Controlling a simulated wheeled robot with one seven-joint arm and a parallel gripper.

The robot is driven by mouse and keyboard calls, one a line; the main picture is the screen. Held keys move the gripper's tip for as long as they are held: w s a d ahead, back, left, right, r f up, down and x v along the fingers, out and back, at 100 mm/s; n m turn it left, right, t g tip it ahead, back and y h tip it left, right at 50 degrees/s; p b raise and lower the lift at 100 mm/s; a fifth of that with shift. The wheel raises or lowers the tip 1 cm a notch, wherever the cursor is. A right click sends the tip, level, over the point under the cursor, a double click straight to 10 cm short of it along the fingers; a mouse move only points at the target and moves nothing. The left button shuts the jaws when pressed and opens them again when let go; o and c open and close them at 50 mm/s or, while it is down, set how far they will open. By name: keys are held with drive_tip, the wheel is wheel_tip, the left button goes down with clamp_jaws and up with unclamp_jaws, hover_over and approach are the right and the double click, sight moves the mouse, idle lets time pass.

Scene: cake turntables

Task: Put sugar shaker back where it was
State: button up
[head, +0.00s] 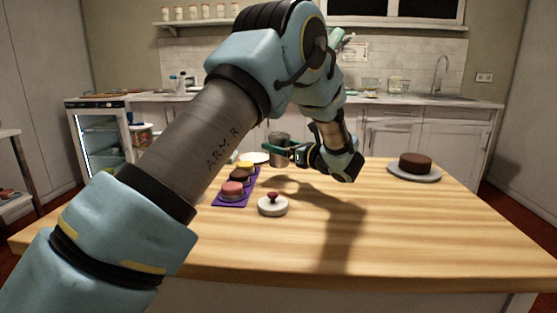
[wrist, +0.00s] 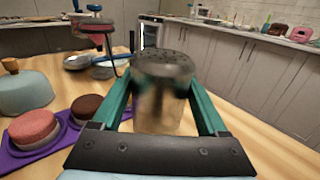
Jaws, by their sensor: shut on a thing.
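The sugar shaker (head: 279,151) is a see-through jar with a dark dotted lid, and it stands roughly upright. My gripper (head: 284,150) is shut on it near the far side of the wooden table. In the wrist view the shaker (wrist: 160,100) sits between the two green fingers of my gripper (wrist: 160,95), with its lid towards the camera. I cannot tell whether its base touches the table or hangs just above it.
A purple mat (head: 231,201) with several small cakes lies left of the shaker. A chocolate cake (head: 415,163) sits on a grey turntable (head: 432,177) at right. The table's right middle is clear.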

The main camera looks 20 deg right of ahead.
sight(279, 157)
wheel_tip(279, 157, down, 4)
drive_tip(key=shift+r, duration=0.15)
drive_tip(key=shift+f, duration=0.25)
drive_tip(key=o, duration=1.6)
drive_tip(key=shift+c, duration=0.2)
drive_tip(key=shift+r, duration=0.1)
drive_tip(key=shift+r, duration=0.15)
drive_tip(key=b+v, duration=0.2)
drive_tip(key=v, duration=1)
